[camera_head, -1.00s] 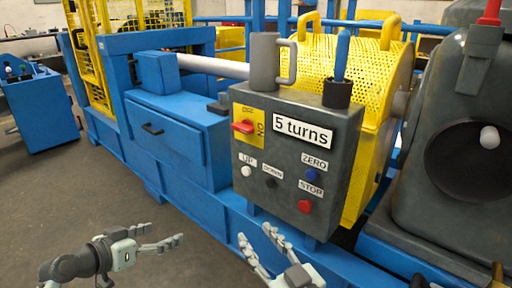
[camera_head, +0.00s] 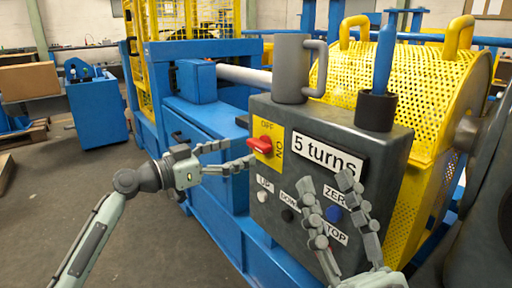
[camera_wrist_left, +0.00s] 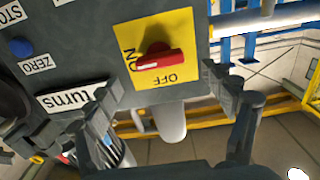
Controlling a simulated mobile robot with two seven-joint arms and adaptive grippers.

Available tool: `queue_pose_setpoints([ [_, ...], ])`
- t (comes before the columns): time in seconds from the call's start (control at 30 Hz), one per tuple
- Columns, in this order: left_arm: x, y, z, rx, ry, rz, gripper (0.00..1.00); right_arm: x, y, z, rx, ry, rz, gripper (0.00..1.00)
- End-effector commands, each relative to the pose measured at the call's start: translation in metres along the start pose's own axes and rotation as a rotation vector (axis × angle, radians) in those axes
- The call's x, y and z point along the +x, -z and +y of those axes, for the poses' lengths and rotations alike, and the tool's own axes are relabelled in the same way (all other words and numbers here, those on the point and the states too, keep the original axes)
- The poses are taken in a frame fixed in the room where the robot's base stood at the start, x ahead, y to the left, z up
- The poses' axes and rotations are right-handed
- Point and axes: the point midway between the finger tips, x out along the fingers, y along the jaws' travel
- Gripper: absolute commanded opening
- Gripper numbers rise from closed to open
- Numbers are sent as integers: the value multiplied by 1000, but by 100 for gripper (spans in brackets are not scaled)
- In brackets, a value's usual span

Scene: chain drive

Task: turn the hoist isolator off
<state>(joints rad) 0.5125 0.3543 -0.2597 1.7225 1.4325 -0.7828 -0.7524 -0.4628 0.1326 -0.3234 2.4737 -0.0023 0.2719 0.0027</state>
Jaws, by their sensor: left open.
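The isolator is a red knob (camera_head: 260,145) on a yellow plate (camera_head: 273,130) at the upper left of the grey control box. The plate reads OFF at the top and ON at the right. In the left wrist view, the knob (camera_wrist_left: 160,60) lies sideways, its bar in line with ON. My left gripper (camera_head: 240,153) is open and empty just left of the knob. In the left wrist view its fingers (camera_wrist_left: 160,88) are spread wide, apart from the knob. My right gripper (camera_head: 327,182) is open, showing in front of the box's lower right.
The control box (camera_head: 380,150) also bears a "5 turns" label (camera_head: 327,153), UP (camera_head: 262,196) and DOWN (camera_head: 287,215) buttons and a blue ZERO button (camera_head: 333,214). The red STOP button is hidden. A grey mug (camera_head: 291,70) and a black cup (camera_head: 376,110) stand on top.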

Motion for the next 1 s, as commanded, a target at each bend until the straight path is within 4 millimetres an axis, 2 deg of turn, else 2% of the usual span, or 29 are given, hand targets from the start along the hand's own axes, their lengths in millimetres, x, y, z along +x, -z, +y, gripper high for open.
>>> queue_pose_setpoints([
  [0.1,21,2,0,0,-1,3,83,0,-1,0,1,0,-10,40],
  [0.3,46,0,0,-1,0,1,83,0,-3,0,1,1,-20,40],
  [0.67,52,0,0,0,1,-1,83,0,-3,0,0,0,-22,40],
  [1.0,52,0,0,0,1,-1,42,0,-3,0,0,0,-22,40],
])
